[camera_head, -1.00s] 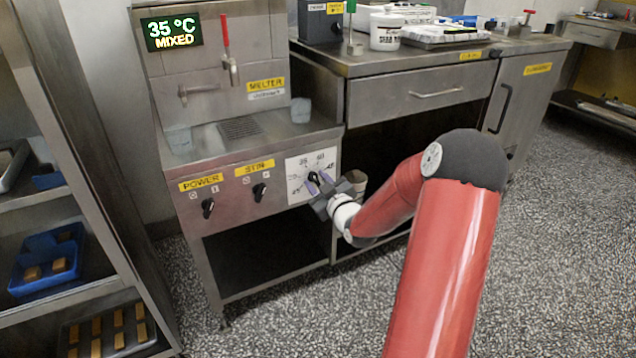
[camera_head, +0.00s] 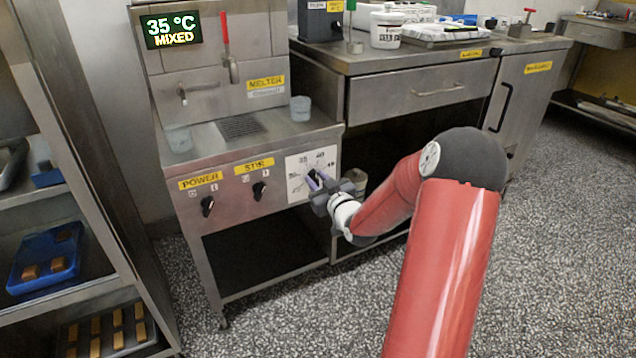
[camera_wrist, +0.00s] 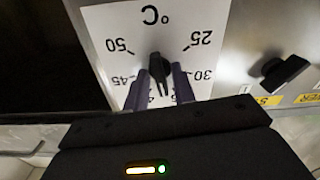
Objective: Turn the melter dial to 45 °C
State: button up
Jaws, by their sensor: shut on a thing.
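The melter dial (camera_wrist: 159,66) is a black knob on a white scale plate (camera_head: 298,187) on the melter's front panel. My gripper (camera_head: 316,181) is at the plate, its purple fingers shut on the knob. In the wrist view the scale appears upside down, with 50 and 45 on the left and 25 and 30 on the right. The knob's narrow end points down in that view, between 45 and 30; the marks there are partly hidden by my gripper. The green display (camera_head: 172,30) reads 35 °C MIXED.
The power knob (camera_head: 207,206) and stir knob (camera_head: 259,190) sit left of the dial. A steel counter (camera_head: 420,65) with a drawer stands to the right. A shelf rack with trays (camera_head: 45,257) is at the left. Terrazzo floor in front is clear.

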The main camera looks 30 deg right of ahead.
jog(key=m, duration=0.4)
jog(key=shift+m, duration=0.4)
jog(key=m+p, duration=0.1)
jog(key=m, duration=0.2)
jog(key=shift+m, duration=0.3)
jog(key=m+p, duration=0.1)
jog(key=m, duration=0.3)
jog(key=shift+d+m+p, duration=0.1)
jog(key=shift+m+p, duration=0.85)
jog(key=shift+m, duration=1.15)
jog(key=shift+f, duration=0.1)
jog(key=o, duration=0.7)
jog(key=shift+c, duration=0.2)
jog(key=shift+s, duration=0.1)
